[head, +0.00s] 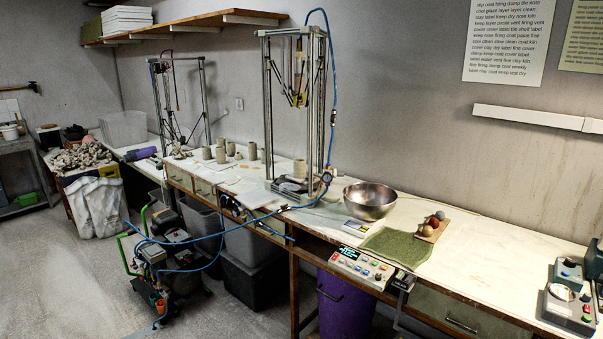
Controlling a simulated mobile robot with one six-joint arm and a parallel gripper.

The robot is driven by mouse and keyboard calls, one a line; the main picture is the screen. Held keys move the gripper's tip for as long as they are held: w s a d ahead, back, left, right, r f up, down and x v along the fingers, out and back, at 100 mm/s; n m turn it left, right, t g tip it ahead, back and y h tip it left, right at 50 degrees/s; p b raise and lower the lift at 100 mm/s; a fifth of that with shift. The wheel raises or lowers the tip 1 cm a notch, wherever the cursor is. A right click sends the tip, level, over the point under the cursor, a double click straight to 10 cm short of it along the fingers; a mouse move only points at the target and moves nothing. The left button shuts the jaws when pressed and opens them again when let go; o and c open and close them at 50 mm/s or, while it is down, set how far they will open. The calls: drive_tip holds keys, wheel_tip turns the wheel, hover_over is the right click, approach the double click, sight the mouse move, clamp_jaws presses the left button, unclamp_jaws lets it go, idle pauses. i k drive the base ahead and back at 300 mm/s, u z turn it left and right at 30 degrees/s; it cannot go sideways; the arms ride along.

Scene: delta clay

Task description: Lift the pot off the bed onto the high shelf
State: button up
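A tall delta clay printer (329,110) stands on the long bench. The printer's frame and dark items around the base partly hide the bed. The high wooden shelf (185,28) is on the back wall at upper left. It carries a stack of white boards (127,20) toward its left end. My gripper is not in view.
Several beige pots (221,155) stand on the bench left of the printer. A steel bowl (369,201) and green cloth (398,245) lie to its right. Blue hoses and a compressor (165,258) clutter the floor in front. Open floor (70,285) lies at left.

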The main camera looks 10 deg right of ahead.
sight(299, 163)
drive_tip(key=k, duration=0.6)
drive_tip(key=z, duration=0.1)
drive_tip(key=i, duration=2.1)
drive_tip(key=u, duration=1.3)
drive_tip(key=i, duration=0.85)
drive_tip(key=u, duration=0.5)
